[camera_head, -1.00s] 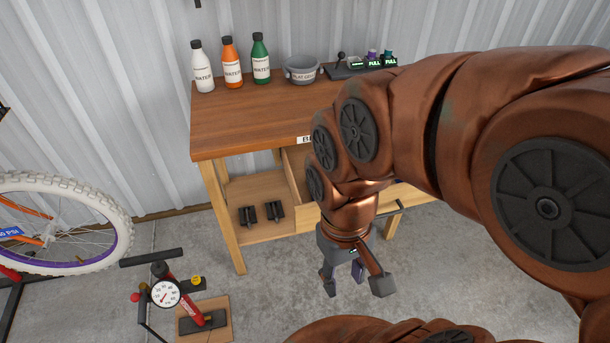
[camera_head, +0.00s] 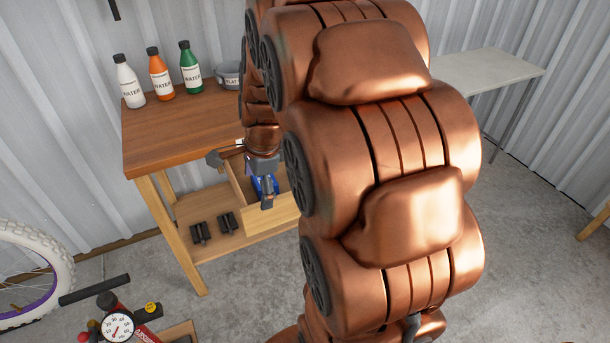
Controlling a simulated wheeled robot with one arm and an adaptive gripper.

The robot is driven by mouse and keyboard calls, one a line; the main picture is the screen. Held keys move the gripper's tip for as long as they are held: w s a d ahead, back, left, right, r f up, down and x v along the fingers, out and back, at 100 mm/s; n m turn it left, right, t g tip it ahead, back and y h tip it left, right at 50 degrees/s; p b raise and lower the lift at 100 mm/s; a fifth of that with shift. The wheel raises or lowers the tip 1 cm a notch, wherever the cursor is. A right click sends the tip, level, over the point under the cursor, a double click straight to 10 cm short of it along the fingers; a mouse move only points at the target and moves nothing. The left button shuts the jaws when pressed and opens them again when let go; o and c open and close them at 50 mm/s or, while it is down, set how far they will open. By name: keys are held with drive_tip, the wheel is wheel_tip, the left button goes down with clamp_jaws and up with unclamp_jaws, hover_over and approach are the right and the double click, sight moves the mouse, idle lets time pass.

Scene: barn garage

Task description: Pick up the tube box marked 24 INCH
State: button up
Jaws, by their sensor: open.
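My gripper (camera_head: 250,181) is open over the pulled-out drawer (camera_head: 279,216) of the wooden workbench, one finger pointing down over it. A small blue piece (camera_head: 262,185) shows behind that finger. I cannot tell whether it is a box in the drawer or part of the gripper. No box marked 24 INCH can be read. My arm hides most of the drawer's inside and the right side of the bench.
The workbench top (camera_head: 180,128) holds a white bottle (camera_head: 129,82), an orange bottle (camera_head: 160,76), a green bottle (camera_head: 190,68) and a grey bowl (camera_head: 229,75). Black pedals (camera_head: 212,228) lie on the lower shelf. A floor pump (camera_head: 118,325) and bicycle wheel (camera_head: 62,268) stand at left.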

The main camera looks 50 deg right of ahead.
drive_tip(key=w+d+f+m+b, duration=0.1)
drive_tip(key=w+d+f+m, duration=0.1)
drive_tip(key=d+m, duration=0.4)
drive_tip(key=w+d+f+m+t+h+b, duration=0.1)
drive_tip(key=w+d+f+m, duration=0.1)
drive_tip(key=d+m, duration=0.4)
drive_tip(key=w+d+f+m+t+h+b, duration=0.1)
drive_tip(key=d+f+m, duration=0.3)
drive_tip(key=d, duration=0.8)
drive_tip(key=shift+w+d+f+m, duration=0.1)
drive_tip(key=shift+w+f+m, duration=0.15)
drive_tip(key=shift+m, duration=0.3)
drive_tip(key=shift+w+f+m, duration=0.1)
drive_tip(key=shift+w+m, duration=0.2)
drive_tip(key=shift+m, duration=0.25)
drive_tip(key=shift+w+d+f+t, duration=0.1)
drive_tip(key=shift+w+f+t, duration=0.1)
drive_tip(key=shift+f, duration=0.35)
drive_tip(key=shift+w+f+t, duration=0.1)
drive_tip(key=shift+w+f, duration=0.1)
drive_tip(key=shift+f, duration=0.3)
drive_tip(key=x, duration=0.4)
drive_tip(key=shift+a+p, duration=0.3)
drive_tip(key=shift+w+d+f, duration=0.1)
drive_tip(key=shift+w+f, duration=0.15)
drive_tip(key=shift+f, duration=0.3)
drive_tip(key=shift+f+p, duration=0.25)
drive_tip(key=shift+p, duration=0.2)
